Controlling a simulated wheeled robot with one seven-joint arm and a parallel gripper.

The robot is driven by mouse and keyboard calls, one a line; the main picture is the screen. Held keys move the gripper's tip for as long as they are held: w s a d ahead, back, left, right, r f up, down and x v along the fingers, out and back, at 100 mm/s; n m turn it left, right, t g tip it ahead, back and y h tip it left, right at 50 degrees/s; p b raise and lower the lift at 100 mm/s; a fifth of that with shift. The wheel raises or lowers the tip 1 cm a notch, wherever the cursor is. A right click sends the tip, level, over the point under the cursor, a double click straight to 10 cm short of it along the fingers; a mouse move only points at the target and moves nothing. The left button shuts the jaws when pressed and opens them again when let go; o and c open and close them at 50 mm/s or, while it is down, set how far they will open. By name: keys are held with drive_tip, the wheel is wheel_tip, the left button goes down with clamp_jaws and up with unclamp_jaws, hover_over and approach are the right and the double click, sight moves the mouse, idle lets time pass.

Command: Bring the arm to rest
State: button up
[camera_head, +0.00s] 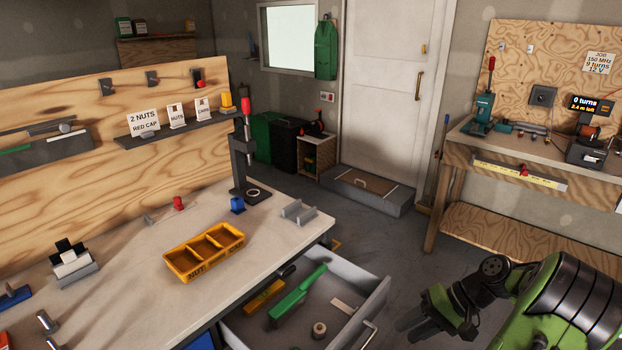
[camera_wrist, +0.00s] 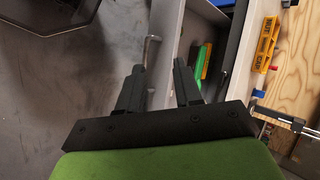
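My gripper (camera_head: 428,318) is at the lower right of the head view, on my green and black arm. It is in the air to the right of the open drawer (camera_head: 378,312). In the wrist view, the two black fingers of my gripper (camera_wrist: 160,78) stand apart with nothing between them. Beyond the fingers, the drawer's handle (camera_wrist: 150,48) and front show. The gripper holds nothing that I can see.
The drawer holds a green tool (camera_head: 298,292), a yellow level (camera_head: 265,297) and a roll (camera_head: 319,330). A yellow divided tray (camera_head: 204,252) sits on the workbench (camera_head: 150,285). A second bench (camera_head: 560,152) stands at the right. The floor between is clear.

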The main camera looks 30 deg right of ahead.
drive_tip(key=w+a+r+n+g+h+p, duration=0.1)
drive_tip(key=w+a+r+n+h+p, duration=0.15)
drive_tip(key=a+r, duration=0.6)
drive_tip(key=w+a+r+n+g+h+p, duration=0.1)
drive_tip(key=w+a+r+n+g+h, duration=0.15)
drive_tip(key=a+r, duration=0.6)
drive_tip(key=s+a+r+n+t+h+p, duration=0.2)
drive_tip(key=s+a+r+n+t+p, duration=0.1)
drive_tip(key=s+a, duration=0.6)
wheel_tip(320, 180, up, 2)
drive_tip(key=shift+s+a+t, duration=0.3)
drive_tip(key=shift+s+t, duration=0.35)
drive_tip(key=shift+t, duration=0.1)
